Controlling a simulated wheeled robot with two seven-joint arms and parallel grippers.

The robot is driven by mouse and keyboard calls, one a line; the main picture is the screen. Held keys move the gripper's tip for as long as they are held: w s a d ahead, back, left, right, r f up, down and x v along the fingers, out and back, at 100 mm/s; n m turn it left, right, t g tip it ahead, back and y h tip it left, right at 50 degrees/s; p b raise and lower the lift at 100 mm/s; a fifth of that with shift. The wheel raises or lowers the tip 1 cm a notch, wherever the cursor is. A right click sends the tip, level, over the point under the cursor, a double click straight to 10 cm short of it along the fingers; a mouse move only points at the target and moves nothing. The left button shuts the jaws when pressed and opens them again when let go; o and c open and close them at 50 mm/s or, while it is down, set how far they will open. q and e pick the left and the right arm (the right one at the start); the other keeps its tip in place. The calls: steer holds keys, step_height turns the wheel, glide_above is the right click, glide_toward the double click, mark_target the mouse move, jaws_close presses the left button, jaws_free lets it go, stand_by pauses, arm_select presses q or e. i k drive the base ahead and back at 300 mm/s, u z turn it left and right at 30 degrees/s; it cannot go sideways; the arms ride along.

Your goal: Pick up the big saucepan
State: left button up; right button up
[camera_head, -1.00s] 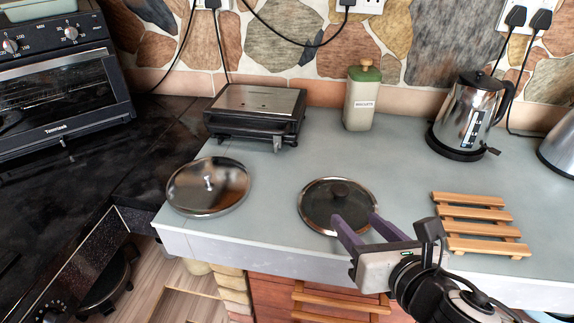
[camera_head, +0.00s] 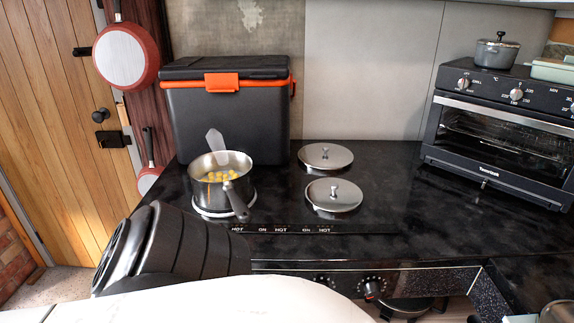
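A steel saucepan (camera_head: 222,182) with a dark handle (camera_head: 237,202) stands upright on the left front hotplate of the black hob. Its handle points toward the front and slightly right. Yellow pieces of food lie in it, and a pale flat utensil (camera_head: 215,141) sticks up out of it. A smaller grey lidded pot (camera_head: 496,51) stands on top of the oven at the right. Neither gripper shows in the view now.
Two steel covers (camera_head: 326,156) (camera_head: 334,195) with knobs lie right of the saucepan. A dark cool box (camera_head: 228,112) with an orange latch stands behind it. A toaster oven (camera_head: 505,135) stands at right. A red-rimmed pan (camera_head: 125,56) hangs at left. The black worktop before the oven is clear.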

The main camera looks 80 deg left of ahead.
mark_target(221, 178)
steer(key=i, duration=0.1)
steer(key=u, duration=1.6)
